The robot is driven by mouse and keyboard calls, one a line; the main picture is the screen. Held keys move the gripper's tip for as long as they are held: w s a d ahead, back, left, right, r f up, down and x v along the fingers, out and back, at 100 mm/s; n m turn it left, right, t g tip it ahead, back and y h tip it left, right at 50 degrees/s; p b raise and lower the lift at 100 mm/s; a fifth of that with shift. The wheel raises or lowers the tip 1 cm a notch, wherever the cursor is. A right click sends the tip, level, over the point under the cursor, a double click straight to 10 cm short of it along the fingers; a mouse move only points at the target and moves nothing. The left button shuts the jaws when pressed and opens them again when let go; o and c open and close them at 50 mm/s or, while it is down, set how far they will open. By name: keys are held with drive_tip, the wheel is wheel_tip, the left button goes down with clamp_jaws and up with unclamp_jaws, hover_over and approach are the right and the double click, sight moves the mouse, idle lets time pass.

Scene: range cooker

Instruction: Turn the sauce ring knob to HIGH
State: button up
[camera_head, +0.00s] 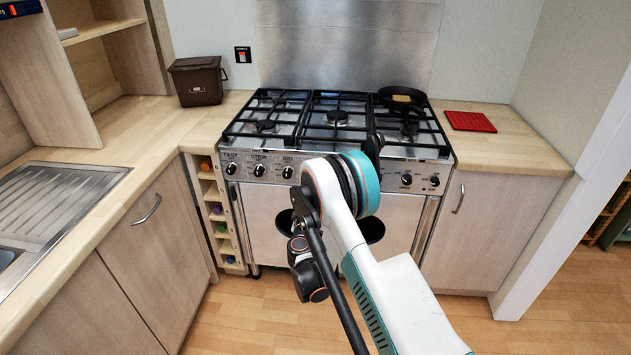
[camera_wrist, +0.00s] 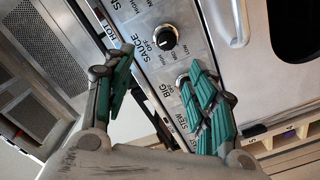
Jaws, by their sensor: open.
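The sauce ring knob (camera_wrist: 165,37) is a round black knob on the steel control panel, beside the SAUCE label, in the wrist view. A pale mark shows on its face, but I cannot tell its exact setting. My gripper (camera_wrist: 159,68) is open, with one green-padded finger on each side in the picture. The sauce knob appears beyond the fingertips, with no visible contact. The right finger partly covers the knob by the BIG label. In the head view my arm hides the sauce knob and my gripper.
The range cooker's hob (camera_head: 337,117) has black grates and a black pan (camera_head: 403,99) at the back right. Other knobs, such as the stew knob (camera_head: 259,171), line the front panel. A red mat (camera_head: 470,121) lies on the right worktop. Open floor shows in front.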

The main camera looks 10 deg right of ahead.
drive_tip(key=shift+a+f+b+x, duration=0.15)
drive_tip(key=shift+b+x, duration=0.55)
drive_tip(key=shift+x, duration=1.55)
drive_tip(key=shift+f+b+x, duration=0.2)
drive_tip(key=shift+b+x, duration=0.45)
drive_tip(key=shift+x, duration=1.6)
drive_tip(key=shift+a+f+b+x, duration=0.15)
drive_tip(key=shift+b+x, duration=0.55)
drive_tip(key=shift+x, duration=1.55)
drive_tip(key=shift+c, duration=0.3)
drive_tip(key=c, duration=1)
